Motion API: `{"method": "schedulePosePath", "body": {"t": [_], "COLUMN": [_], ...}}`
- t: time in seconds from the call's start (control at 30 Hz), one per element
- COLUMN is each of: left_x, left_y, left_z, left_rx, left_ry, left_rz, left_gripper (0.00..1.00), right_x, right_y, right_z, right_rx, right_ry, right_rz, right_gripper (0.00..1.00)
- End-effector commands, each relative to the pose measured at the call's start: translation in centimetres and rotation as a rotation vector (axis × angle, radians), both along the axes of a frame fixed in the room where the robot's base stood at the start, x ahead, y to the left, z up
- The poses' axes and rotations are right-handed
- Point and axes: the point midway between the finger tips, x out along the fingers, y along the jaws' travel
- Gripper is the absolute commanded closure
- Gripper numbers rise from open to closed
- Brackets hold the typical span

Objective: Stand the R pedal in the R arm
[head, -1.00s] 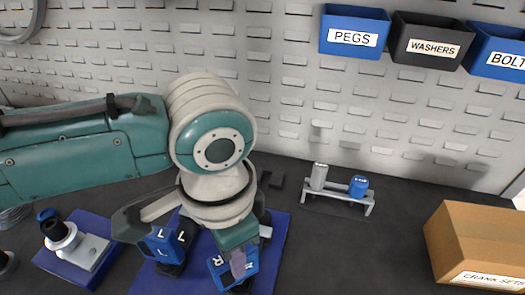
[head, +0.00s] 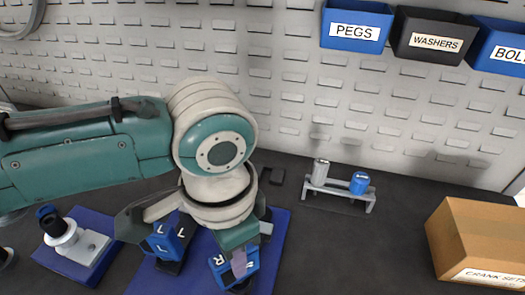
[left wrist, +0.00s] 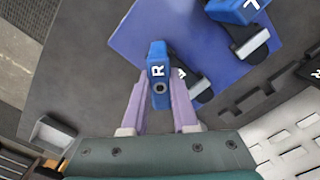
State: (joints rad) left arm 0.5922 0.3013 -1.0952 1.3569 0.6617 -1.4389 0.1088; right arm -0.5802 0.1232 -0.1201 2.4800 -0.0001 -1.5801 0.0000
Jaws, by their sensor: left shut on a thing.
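The blue R pedal (left wrist: 158,72) is between the two purple fingers of my left gripper (left wrist: 160,108), which is shut on it. In the head view the R pedal (head: 222,269) shows at the fingertips (head: 238,262), low over the blue mat (head: 272,232). A black crank arm (left wrist: 196,88) lies right beside and partly behind the pedal in the left wrist view. I cannot tell whether the pedal touches it or is seated. The blue L pedal (head: 160,246) is beside a black arm (head: 174,266) left of my gripper. My right gripper is not in view.
A blue base with a white-grey fixture (head: 88,247) stands at left. A grey rack (head: 338,193) holds a grey and a blue cylinder. A cardboard box (head: 470,240) is at right. Bins hang on the pegboard above. The dark bench between mat and box is clear.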

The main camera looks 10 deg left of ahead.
Motion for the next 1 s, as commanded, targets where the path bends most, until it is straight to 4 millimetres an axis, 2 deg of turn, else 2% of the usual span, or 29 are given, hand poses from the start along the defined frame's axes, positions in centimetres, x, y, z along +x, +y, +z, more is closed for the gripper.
{"method": "schedulePosePath", "body": {"t": [0.03, 0.07, 0.37, 0.67, 0.77, 1.0], "left_x": [0.0, 0.0, 0.0, 0.0, 0.1, 0.1], "left_y": [0.0, 0.0, 0.0, 0.0, 0.0, 0.0], "left_z": [0.0, 0.0, 0.0, 0.3, 1.5, 6.4], "left_rx": [-0.001, -0.001, 0.0, 0.0, -0.001, -0.003], "left_ry": [-0.001, -0.001, 0.0, 0.0, -0.001, -0.004], "left_rz": [0.0, 0.0, 0.0, 0.0, -0.001, -0.001], "left_gripper": [1.0, 0.72, 0.38, 0.38, 0.38, 0.38], "right_x": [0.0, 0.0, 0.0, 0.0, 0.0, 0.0], "right_y": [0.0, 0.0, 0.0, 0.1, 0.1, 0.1], "right_z": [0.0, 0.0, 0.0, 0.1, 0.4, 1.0], "right_rx": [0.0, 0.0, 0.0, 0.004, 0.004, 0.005], "right_ry": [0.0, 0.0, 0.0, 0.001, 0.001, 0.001], "right_rz": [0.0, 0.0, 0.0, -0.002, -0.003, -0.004], "right_gripper": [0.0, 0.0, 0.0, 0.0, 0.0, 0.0]}}
